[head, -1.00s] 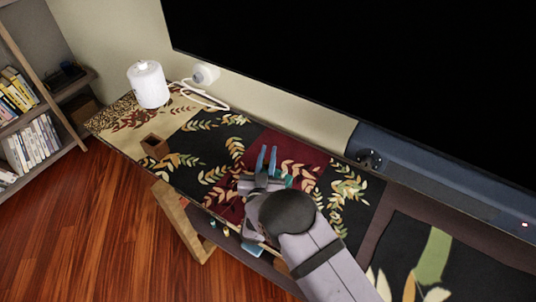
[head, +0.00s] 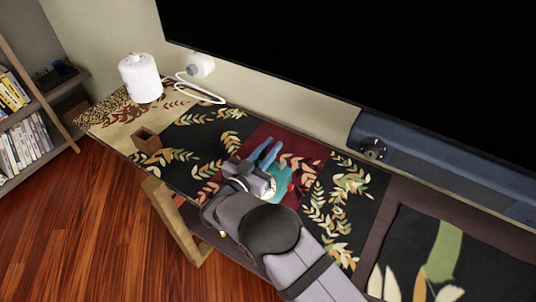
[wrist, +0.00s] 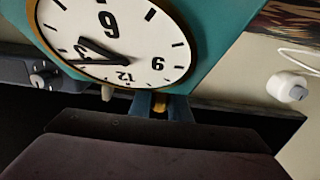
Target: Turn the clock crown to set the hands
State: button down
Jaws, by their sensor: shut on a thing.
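The teal clock (head: 284,177) stands on the patterned runner, partly hidden behind my gripper and arm in the head view. In the wrist view, the clock (wrist: 222,42) shows a white face (wrist: 140,30) with black numerals, upside down in the picture, and two dark hands (wrist: 95,53). My gripper (wrist: 162,106) is shut on the small gold crown (wrist: 160,104) at the clock's edge, with one blue finger on each side of it. In the head view, my gripper (head: 266,151) shows its blue fingers beside the clock; the crown is hidden there.
A small brown wooden box (head: 147,141) and a white cylinder (head: 140,78) stand to the left on the table. A white cable (head: 200,93) lies near the wall. A large black screen (head: 370,60) rises behind the table, with a blue-grey bar (head: 430,165) below it.

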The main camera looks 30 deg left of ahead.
aim_at(261, 158)
jog(key=shift+d+f+m+h+b, duration=0.15)
jog(key=shift+m+h+b, duration=0.3)
jog(key=shift+h+b, duration=0.15)
jog(key=shift+d+f+m+h+b, duration=0.1)
jog(key=shift+m+h+b, duration=0.35)
jog(key=shift+h+b, duration=0.15)
jog(key=shift+d+r+m+h+b, duration=0.15)
jog(key=shift+m+h+b, duration=0.15)
jog(key=shift+h+b, duration=0.25)
jog(key=shift+r+g+h, duration=0.1)
jog(key=shift+g+h, duration=0.15)
jog(key=shift+g, duration=0.05)
jog(key=c, duration=1.7)
grip_release()
jog(key=shift+s, duration=0.1)
jog(key=shift+b+v, duration=0.3)
jog(key=shift+v, duration=3.3)
